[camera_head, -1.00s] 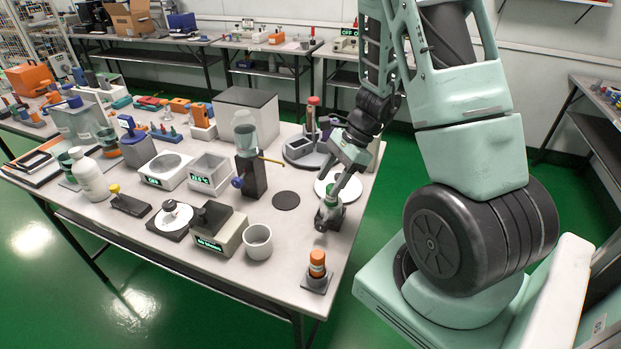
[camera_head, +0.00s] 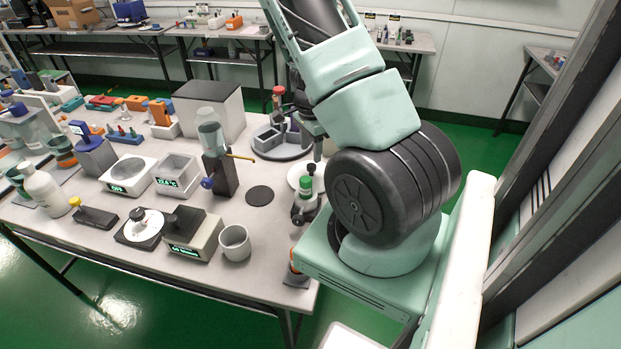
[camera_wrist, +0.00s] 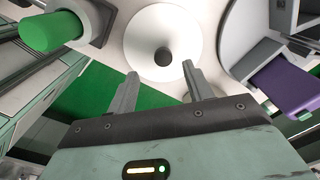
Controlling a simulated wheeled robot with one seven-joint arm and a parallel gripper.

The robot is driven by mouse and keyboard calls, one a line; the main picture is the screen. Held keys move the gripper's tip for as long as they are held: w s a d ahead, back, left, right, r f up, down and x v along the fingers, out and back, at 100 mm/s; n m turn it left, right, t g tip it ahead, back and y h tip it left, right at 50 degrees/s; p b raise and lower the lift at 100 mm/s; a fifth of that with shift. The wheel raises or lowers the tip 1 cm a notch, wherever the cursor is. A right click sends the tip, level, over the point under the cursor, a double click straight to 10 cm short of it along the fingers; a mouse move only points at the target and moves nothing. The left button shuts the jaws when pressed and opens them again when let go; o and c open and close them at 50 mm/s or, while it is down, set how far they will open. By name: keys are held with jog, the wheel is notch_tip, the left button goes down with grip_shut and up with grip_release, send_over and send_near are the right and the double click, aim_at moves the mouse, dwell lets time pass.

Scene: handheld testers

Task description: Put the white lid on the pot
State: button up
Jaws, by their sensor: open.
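The white lid is a round disc with a dark knob (camera_wrist: 162,57), lying flat at the top centre of the wrist view. In the head view the white lid (camera_head: 295,174) is at the table's right side, partly hidden by my arm and a green-capped object. My gripper (camera_wrist: 160,73) is open and empty, its two fingers pointing toward the lid with the knob roughly between and beyond the tips. In the head view my arm hides the gripper. A light grey open pot (camera_head: 235,247) stands upright near the table's front edge.
A green-capped object (camera_wrist: 50,32) is left of the lid in the wrist view. A round grey stand (camera_head: 278,150) with a purple part (camera_wrist: 290,88) is close on the other side. A second white disc with a dark knob (camera_head: 138,230) sits on a black plate. A dark disc (camera_head: 259,195) lies mid-table.

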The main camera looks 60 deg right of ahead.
aim_at(311, 165)
jog(key=f, duration=0.7)
jog(key=shift+w+d+f, duration=0.1)
jog(key=shift+d+f, duration=0.05)
jog(key=shift+d, duration=0.2)
grip_shut()
